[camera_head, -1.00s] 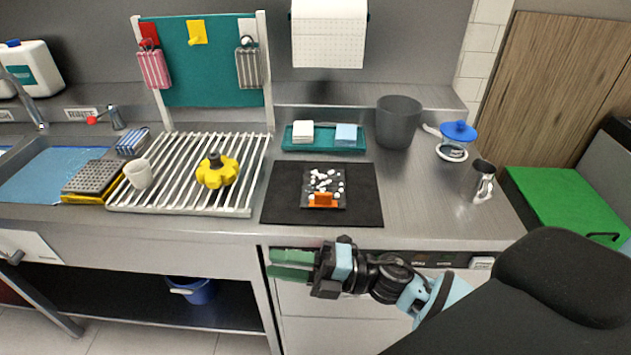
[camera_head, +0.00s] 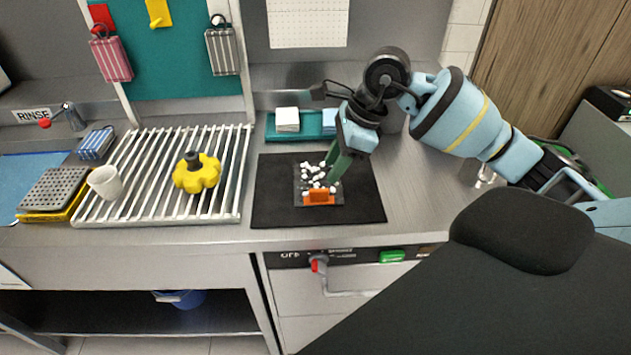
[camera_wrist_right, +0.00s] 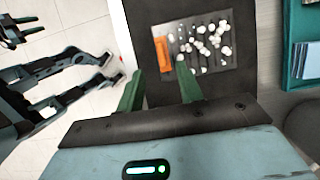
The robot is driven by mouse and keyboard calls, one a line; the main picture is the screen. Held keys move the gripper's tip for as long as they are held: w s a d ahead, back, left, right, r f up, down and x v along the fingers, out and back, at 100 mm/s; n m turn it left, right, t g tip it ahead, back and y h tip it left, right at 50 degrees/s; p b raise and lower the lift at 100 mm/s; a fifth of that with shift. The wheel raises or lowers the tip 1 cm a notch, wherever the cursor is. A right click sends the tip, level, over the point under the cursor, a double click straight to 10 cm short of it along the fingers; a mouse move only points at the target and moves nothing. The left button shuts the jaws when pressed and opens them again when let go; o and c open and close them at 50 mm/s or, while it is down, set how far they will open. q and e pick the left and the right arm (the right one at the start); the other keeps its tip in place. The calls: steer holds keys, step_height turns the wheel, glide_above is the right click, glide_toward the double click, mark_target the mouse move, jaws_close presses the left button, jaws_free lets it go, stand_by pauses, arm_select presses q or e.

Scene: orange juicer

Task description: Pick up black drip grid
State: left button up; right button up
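A dark perforated grid (camera_head: 55,187) lies on a yellow tray (camera_head: 40,216) at the far left of the counter. A small dark square plate (camera_head: 299,186) with white pieces and an orange block lies on a black mat (camera_head: 273,205); it also shows in the wrist view (camera_wrist_right: 235,62). My right gripper (camera_head: 338,168) points down above this plate's right part. In the wrist view its green fingers (camera_wrist_right: 158,80) are apart with nothing between them. A dark gripper-like part, apparently my left gripper (camera_wrist_right: 22,30), shows at the wrist view's upper left; its opening is unclear.
A white rack (camera_head: 140,200) holds a yellow knob-like part (camera_head: 197,173). A teal tray (camera_head: 312,125) is behind the mat. Bare counter (camera_head: 415,205) lies right of the mat.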

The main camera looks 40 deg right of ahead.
mark_target(321, 190)
steer(key=shift+d+p+x, duration=0.15)
steer(key=shift+p+x, duration=0.05)
steer(key=shift+x, duration=1.75)
steer(key=shift+d+p+x, duration=0.1)
steer(key=shift+p+x, duration=0.05)
steer(key=shift+x, duration=1.8)
steer(key=shift+s, duration=0.1)
jaws_close()
